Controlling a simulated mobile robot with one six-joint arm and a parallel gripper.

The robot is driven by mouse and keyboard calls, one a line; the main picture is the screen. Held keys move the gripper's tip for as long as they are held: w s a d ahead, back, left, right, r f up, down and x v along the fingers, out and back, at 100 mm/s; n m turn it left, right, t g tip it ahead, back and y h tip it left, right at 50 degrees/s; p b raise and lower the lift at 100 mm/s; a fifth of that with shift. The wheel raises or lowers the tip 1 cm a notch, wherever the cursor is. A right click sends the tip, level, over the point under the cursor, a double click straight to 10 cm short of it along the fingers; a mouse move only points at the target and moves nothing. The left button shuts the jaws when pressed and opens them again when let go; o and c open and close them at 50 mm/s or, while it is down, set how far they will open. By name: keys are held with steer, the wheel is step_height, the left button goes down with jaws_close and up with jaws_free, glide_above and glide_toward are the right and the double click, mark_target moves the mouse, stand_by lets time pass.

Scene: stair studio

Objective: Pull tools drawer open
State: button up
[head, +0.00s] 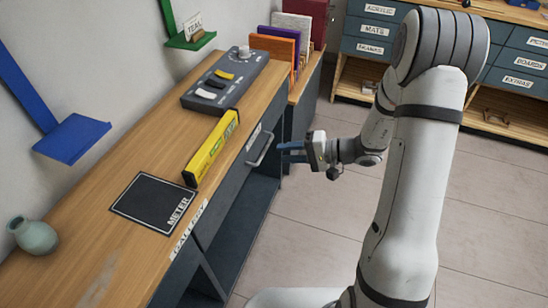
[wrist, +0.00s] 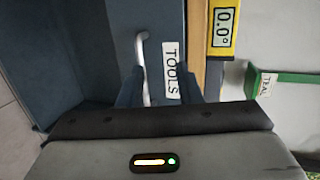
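The tools drawer (head: 240,162) is a dark blue-grey front under the wooden counter and looks shut. Its pale bar handle (head: 262,151) shows on the front, and in the wrist view the handle (wrist: 141,58) stands beside the white TOOLS label (wrist: 171,72). My gripper (head: 283,151) is just right of the handle in the head view, with its dark fingers pointing at the drawer. In the wrist view my gripper (wrist: 160,90) is open, its fingers apart. The handle's lower end lies between them in the picture, closer to the left finger. Contact cannot be told.
The counter (head: 105,215) holds a yellow level (head: 212,148), a black METER mat (head: 155,203), a switch panel (head: 224,80) and a vase (head: 33,236). Below the drawer is an open shelf (head: 243,220). The tiled floor (head: 290,235) to its right is clear. More labelled drawers (head: 520,62) stand behind.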

step_height(320, 180, down, 4)
steer(key=w+d+m+t, duration=0.1)
steer(key=w+t, duration=0.1)
steer(key=w, duration=0.1)
steer(key=x, duration=0.7)
steer(key=shift+a+b, duration=0.2)
steer(key=shift+b, duration=0.25)
steer(key=shift+w, duration=0.15)
steer(key=shift+c, duration=0.2)
jaws_close()
